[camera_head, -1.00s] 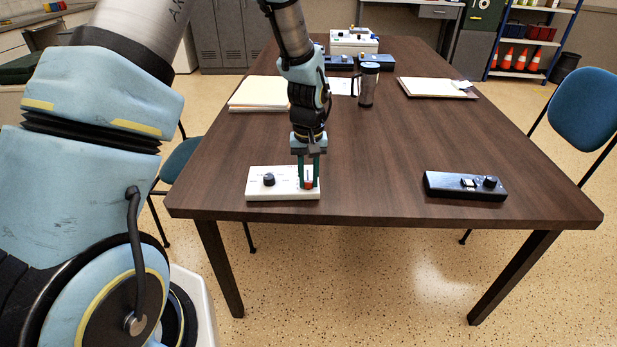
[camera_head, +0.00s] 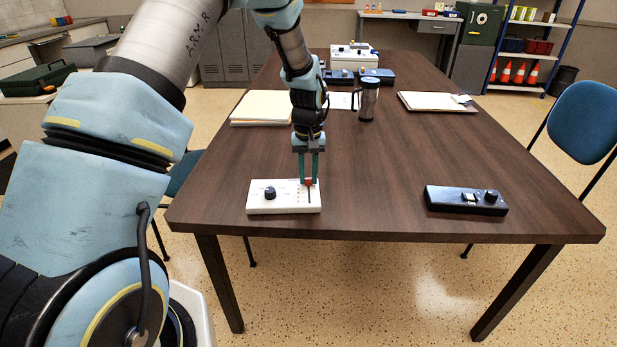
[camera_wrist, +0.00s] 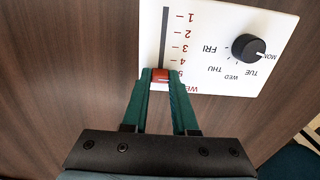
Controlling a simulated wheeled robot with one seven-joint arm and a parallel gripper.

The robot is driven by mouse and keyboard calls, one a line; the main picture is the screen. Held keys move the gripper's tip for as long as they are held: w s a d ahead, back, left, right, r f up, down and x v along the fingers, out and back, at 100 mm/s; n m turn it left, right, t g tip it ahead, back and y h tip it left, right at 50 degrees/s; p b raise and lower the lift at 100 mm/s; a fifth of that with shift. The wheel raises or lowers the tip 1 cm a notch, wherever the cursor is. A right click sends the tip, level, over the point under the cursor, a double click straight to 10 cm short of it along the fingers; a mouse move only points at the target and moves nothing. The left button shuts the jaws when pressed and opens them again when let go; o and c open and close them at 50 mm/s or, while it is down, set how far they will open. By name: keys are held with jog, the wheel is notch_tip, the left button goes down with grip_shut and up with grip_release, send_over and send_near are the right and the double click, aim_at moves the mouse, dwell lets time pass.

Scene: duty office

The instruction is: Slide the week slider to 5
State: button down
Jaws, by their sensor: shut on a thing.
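The white panel (camera_head: 284,207) lies near the table's front left edge and fills the upper right of the wrist view (camera_wrist: 215,70). Its week slider has a red knob (camera_wrist: 161,76) in a dark straight slot (camera_wrist: 165,35), beside red numbers 1 to 5. The knob sits level with the 5, at the far end of the slot in the head view (camera_head: 309,182). My gripper (camera_wrist: 160,80) has its green fingers shut on the red knob, partly covering the 5 and the "WEEK" label. A black day dial (camera_wrist: 248,47) with day names is on the same panel.
A black control box (camera_head: 466,201) lies at the table's front right. A dark mug (camera_head: 368,100), papers (camera_head: 262,108), a clipboard (camera_head: 436,102) and more devices stand farther back. The table (camera_head: 380,170) between the panel and black box is clear.

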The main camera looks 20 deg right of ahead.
aim_at(307, 179)
jog(key=c, duration=0.7)
grip_release()
jog(key=shift+r, duration=0.15)
notch_tip(307, 179, up, 11)
jog(key=shift+f+b, duration=0.2)
jog(key=shift+b, duration=0.75)
jog(key=shift+a, duration=0.15)
jog(key=a+r+n, duration=0.1)
jog(key=a+r, duration=0.2)
jog(key=a, duration=1.2)
jog(key=shift+n+t, duration=0.8)
jog(key=shift+n, duration=0.1)
jog(key=s+a, duration=0.3)
jog(key=a, duration=0.2)
jog(key=s+a, duration=0.4)
jog(key=a, duration=0.2)
jog(key=s+a, duration=0.4)
jog(key=a, duration=0.2)
jog(key=shift+a+f+p, duration=0.15)
jog(key=shift+a+p, duration=0.1)
jog(key=shift+p, duration=0.1)
